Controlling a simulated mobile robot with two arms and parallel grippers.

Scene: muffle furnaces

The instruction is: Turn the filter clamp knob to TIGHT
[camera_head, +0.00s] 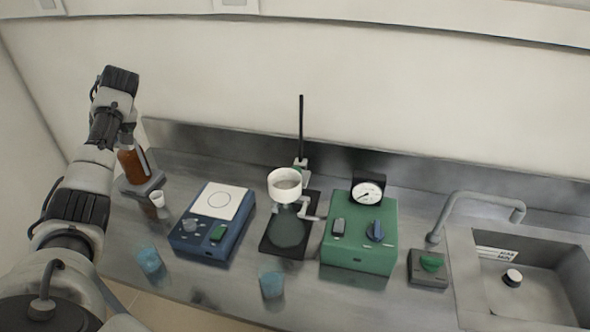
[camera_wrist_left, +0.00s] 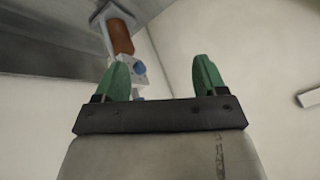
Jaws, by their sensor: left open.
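A white filter funnel (camera_head: 285,184) sits above a flask (camera_head: 287,230) on a dark stand base. A light clamp (camera_head: 308,210) shows beside the flask, below the funnel; its knob is too small to read for position or marking. My left gripper (camera_wrist_left: 160,62) is open and empty, with two green fingers apart in the left wrist view. In the head view, my left arm's end is raised at the far left, well away from the clamp. My right gripper is not in view.
A brown bottle (camera_head: 131,166) stands below my left arm's end. A blue device (camera_head: 212,222) and a green box with gauge (camera_head: 360,240) flank the stand. Blue cups (camera_head: 272,284) are near the front edge.

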